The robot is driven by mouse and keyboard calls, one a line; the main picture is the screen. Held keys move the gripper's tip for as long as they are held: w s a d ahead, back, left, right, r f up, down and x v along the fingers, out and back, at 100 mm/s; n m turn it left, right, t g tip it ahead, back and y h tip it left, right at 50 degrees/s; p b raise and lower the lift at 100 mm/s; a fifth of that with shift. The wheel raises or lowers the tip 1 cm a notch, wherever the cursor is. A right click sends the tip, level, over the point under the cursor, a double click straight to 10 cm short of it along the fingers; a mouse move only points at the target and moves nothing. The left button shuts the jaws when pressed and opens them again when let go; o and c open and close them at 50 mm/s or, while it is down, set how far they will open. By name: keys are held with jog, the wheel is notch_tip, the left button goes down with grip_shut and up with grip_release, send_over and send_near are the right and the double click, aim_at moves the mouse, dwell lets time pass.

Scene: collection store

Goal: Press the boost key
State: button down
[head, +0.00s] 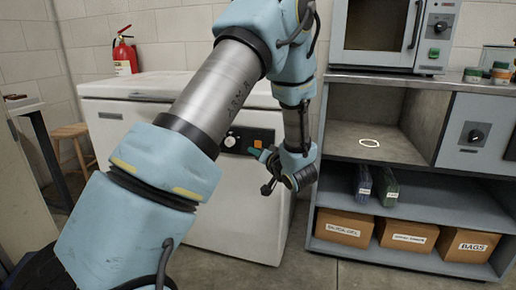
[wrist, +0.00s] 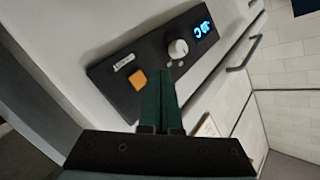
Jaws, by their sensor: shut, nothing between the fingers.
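The orange square key (wrist: 138,80), which I take for the boost key, sits on the dark control panel (wrist: 118,92) of the white chest freezer (head: 160,86). A small white label (wrist: 124,62) is beside it, too blurred to read. The key also shows in the head view (head: 257,144). My gripper (wrist: 161,73) is shut and empty, its green fingers together. In the wrist view the fingertips appear just right of the key, between it and the white dial (wrist: 178,49). In the head view my gripper (head: 252,151) is in front of the panel; I cannot tell whether it touches.
A blue lit display (wrist: 203,29) is beyond the dial. Right of the freezer stands a grey shelf unit (head: 420,202) with cardboard boxes (head: 342,228) and an oven (head: 378,35) on top. A fire extinguisher (head: 124,55) and wooden stool (head: 72,131) are at left.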

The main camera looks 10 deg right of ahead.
aim_at(258, 148)
jog(key=shift+w+d+p, duration=0.25)
jog(key=shift+w+d, duration=0.1)
jog(key=shift+w, duration=0.3)
jog(key=shift+w+d+p, duration=0.2)
jog(key=shift+w+d, duration=0.1)
jog(key=shift+w, duration=0.3)
dwell(1.2)
jog(key=shift+w+d+p, duration=0.2)
jog(key=shift+w+p, duration=0.1)
jog(key=shift+w, duration=0.05)
jog(key=shift+w+d, duration=0.25)
jog(key=shift+w, duration=0.15)
dwell(0.6)
dwell(0.4)
jog(key=shift+s+a+p, duration=0.45)
jog(key=shift+s+p, duration=0.1)
jog(key=shift+s, duration=0.25)
jog(key=shift+s, duration=0.1)
jog(key=shift+s+a+p, duration=0.15)
jog(key=shift+s+a, duration=0.25)
jog(key=shift+s, duration=0.3)
jog(key=shift+s+a+p, duration=0.2)
jog(key=shift+s+a, duration=0.2)
jog(key=shift+s, duration=0.3)
jog(key=shift+s+a+p, duration=0.15)
jog(key=shift+s+a, duration=0.25)
jog(key=shift+s, duration=0.3)
